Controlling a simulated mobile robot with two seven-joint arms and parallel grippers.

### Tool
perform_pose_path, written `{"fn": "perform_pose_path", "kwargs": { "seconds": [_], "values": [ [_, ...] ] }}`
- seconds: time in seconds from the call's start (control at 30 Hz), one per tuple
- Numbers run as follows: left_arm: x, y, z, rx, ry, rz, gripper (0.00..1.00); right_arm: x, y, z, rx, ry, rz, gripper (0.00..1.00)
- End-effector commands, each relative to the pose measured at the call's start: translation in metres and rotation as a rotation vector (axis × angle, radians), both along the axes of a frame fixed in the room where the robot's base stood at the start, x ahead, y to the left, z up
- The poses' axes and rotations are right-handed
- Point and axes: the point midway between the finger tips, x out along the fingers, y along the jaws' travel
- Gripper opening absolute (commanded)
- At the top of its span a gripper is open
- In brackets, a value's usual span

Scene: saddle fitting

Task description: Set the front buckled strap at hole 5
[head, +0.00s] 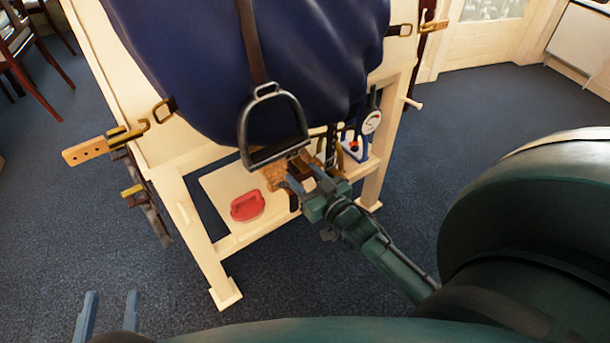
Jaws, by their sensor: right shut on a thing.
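My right gripper (308,184) is below the stirrup at the stand's near side, shut on a brown strap-like piece (294,172) that it mostly hides. A tan piece (272,176) shows just left of its fingers. I cannot tell which strap is the front buckled one, and no hole number is readable. A tan strap with holes (88,151) sticks out at the left, near a dark buckle (165,109). Another buckle (400,30) is at the upper right. My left gripper (109,312) is low at the left, open and empty, away from the stand.
A navy-covered saddle body (200,65) lies on a cream stand (205,250). A metal stirrup (242,125) hangs close above my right gripper. A red oval object (247,206) and a round dial gauge (372,121) are on the lower shelf side.

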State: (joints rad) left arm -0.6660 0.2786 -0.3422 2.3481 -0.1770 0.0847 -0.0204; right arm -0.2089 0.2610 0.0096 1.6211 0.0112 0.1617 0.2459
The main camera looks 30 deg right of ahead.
Motion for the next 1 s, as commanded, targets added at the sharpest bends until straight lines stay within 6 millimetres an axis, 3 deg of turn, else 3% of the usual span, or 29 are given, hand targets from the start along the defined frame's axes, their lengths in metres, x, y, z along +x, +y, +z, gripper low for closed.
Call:
{"fn": "perform_pose_path", "kwargs": {
  "seconds": [0.2, 0.23, 0.47, 0.77, 1.0],
  "values": [
    [0.000, 0.000, -0.001, 0.000, 0.000, 0.000, 0.36, 0.000, 0.000, 0.001, 0.001, -0.003, 0.000, 0.06],
    [0.000, 0.000, -0.001, 0.000, -0.001, 0.000, 0.36, 0.000, 0.000, 0.001, 0.001, -0.003, 0.000, 0.50],
    [0.000, 0.000, 0.000, 0.000, -0.001, 0.000, 0.36, 0.000, 0.000, 0.000, 0.001, -0.002, 0.000, 0.68],
    [0.000, 0.000, 0.001, 0.000, -0.001, 0.000, 0.36, -0.003, 0.000, 0.000, 0.001, -0.001, 0.000, 0.69],
    [0.000, 0.001, 0.009, 0.025, -0.007, 0.003, 0.36, -0.041, -0.002, 0.001, 0.001, 0.005, -0.001, 0.69]
  ]
}}
